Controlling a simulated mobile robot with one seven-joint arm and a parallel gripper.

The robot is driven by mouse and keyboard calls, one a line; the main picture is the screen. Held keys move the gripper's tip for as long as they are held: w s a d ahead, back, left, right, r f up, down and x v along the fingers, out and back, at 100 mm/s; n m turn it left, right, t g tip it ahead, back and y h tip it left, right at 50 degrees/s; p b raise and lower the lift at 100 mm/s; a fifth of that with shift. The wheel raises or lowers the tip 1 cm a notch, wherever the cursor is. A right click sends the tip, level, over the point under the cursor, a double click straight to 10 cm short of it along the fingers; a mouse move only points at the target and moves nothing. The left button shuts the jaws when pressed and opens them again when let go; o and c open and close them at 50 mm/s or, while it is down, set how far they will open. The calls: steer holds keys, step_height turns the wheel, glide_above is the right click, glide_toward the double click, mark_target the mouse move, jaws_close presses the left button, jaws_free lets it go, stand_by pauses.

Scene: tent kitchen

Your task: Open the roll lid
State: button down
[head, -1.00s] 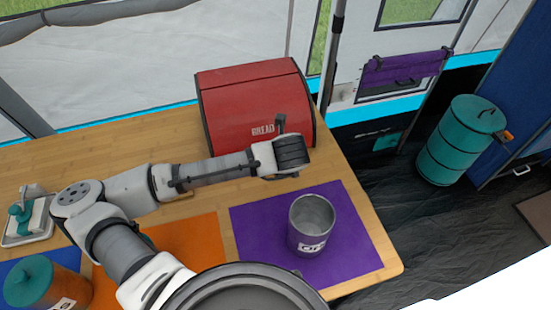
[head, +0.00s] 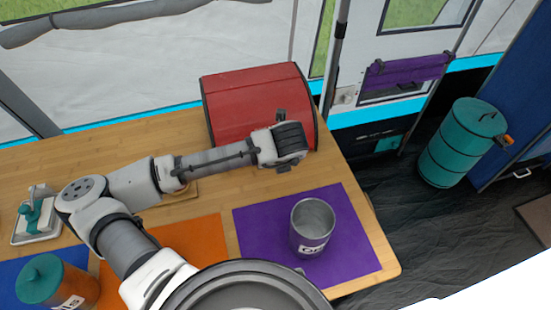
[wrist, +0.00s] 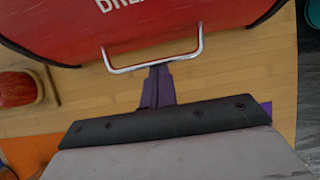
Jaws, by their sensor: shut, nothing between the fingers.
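The red bread box (head: 255,90) with its curved roll lid stands at the back right of the wooden table. The lid looks closed. In the wrist view the box front (wrist: 165,25) fills the top, with part of its lettering and a silver bar handle (wrist: 155,66) along the lower edge. My gripper (head: 284,112) is in front of the box in the head view and covers its lettering. In the wrist view the shut fingers (wrist: 158,76) have their tips at the middle of the handle bar. I cannot tell whether they touch it.
A metal canister (head: 312,228) stands on a purple mat (head: 350,240) in front of the box. An orange jar with a teal lid (head: 42,278) and a butter dish (head: 38,215) are at left. A red object (wrist: 18,89) lies left of my fingers.

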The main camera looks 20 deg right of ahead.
steer(key=shift+w+r+p, duration=0.25)
steer(key=shift+r+p, duration=0.1)
steer(key=shift+r, duration=0.35)
steer(key=w+r+p, duration=0.4)
steer(key=r+p, duration=0.2)
steer(key=r, duration=0.1)
step_height(320, 180, up, 5)
steer(key=p, duration=0.2)
glide_above(261, 102)
steer(key=s, duration=0.2)
steer(key=shift+w+r, duration=0.2)
steer(key=shift+w, duration=0.35)
steer(key=shift+w+r, duration=0.15)
steer(key=shift+w, duration=0.35)
